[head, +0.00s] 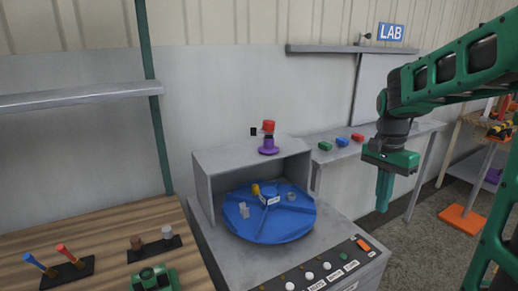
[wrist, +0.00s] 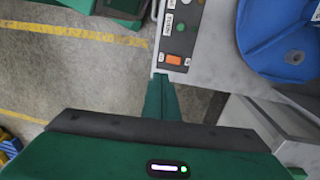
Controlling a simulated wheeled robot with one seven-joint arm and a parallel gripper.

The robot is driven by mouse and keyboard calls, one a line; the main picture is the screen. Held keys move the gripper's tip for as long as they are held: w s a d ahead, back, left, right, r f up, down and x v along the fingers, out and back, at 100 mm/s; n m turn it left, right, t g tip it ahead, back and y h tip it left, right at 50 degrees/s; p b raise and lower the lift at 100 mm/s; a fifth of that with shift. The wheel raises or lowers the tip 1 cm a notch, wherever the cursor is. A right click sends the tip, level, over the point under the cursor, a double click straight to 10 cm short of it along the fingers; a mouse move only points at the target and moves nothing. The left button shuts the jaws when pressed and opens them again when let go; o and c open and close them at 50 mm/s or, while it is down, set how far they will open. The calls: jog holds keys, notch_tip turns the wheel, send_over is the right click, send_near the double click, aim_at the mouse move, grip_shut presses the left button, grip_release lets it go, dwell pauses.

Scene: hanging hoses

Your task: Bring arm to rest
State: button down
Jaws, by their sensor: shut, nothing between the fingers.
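My green arm comes in from the right in the head view. My gripper (head: 384,192) points down in the air, to the right of the grey machine (head: 202,180) and its control panel. Its fingers are together with nothing between them. In the wrist view my gripper (wrist: 161,98) shows as closed green fingers, with the floor and the corner of the control panel (wrist: 180,35) beyond. The fingers appear apart from everything around them.
A blue turntable (head: 270,230) sits in the machine. A shelf (head: 345,148) with small green, blue and red blocks is behind the gripper. A wooden bench (head: 110,225) is at left. Open floor (head: 410,255) lies below right. An orange-based stand (head: 465,218) is farther right.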

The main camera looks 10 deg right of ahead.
jog(key=s+a+f+n, duration=0.1)
jog(key=s+n, duration=0.3)
jog(key=s, duration=0.6)
jog(key=s+f+n+t, duration=0.1)
jog(key=s+f+n, duration=0.2)
jog(key=s, duration=0.7)
jog(key=shift+s+a+n+y, duration=0.3)
jog(key=shift+s+a+n, duration=0.05)
jog(key=shift+s+n, duration=0.05)
